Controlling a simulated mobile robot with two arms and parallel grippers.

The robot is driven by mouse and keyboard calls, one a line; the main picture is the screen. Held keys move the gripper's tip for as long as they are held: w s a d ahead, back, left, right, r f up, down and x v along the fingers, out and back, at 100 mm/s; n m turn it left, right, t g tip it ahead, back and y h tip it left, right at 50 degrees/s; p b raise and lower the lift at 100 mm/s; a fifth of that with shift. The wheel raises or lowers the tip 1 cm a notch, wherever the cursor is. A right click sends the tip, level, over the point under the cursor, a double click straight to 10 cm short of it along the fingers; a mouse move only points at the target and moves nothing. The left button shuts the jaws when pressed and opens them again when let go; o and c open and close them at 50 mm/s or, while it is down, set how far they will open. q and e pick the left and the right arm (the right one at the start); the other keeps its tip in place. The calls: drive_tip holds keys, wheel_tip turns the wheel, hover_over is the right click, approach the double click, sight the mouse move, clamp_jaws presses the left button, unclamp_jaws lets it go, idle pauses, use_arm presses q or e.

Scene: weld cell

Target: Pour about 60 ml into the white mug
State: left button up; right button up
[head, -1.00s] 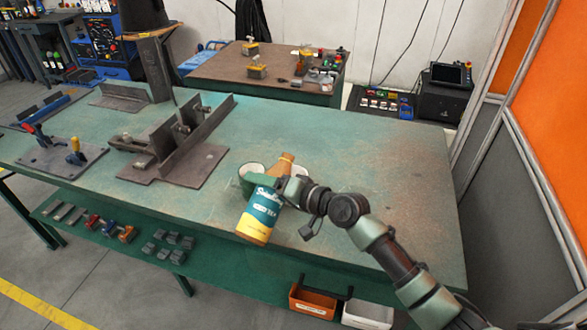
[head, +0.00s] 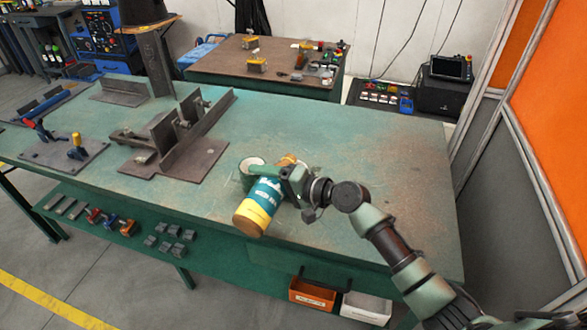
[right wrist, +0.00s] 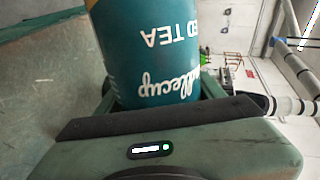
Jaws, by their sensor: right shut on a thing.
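My right gripper (head: 270,178) is shut on a bottle (head: 257,208) with a teal label reading as iced tea and a yellow band near its base. The bottle is tilted, its base toward the lower left and its brown neck end toward the upper right, partly behind the gripper. The right wrist view shows the bottle's label (right wrist: 150,55) upside down between the fingers. I cannot see the mug's contents or any stream. My left gripper is out of view.
The green worktable (head: 360,150) is clear to the right and behind. A dark metal angle fixture (head: 185,135) stands left of the mug. A clamp plate (head: 62,155) lies at the far left. Orange and white bins (head: 312,294) sit below the front edge.

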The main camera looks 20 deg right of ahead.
drive_tip(key=shift+r, duration=0.1)
drive_tip(key=shift+s+a, duration=0.1)
drive_tip(key=shift+a, duration=0.1)
idle(0.4)
drive_tip(key=shift+m, duration=0.3)
drive_tip(key=shift+s+a, duration=0.15)
drive_tip(key=shift+a, duration=0.05)
drive_tip(key=shift+s+p, duration=0.15)
drive_tip(key=shift+p, duration=0.15)
idle(1.3)
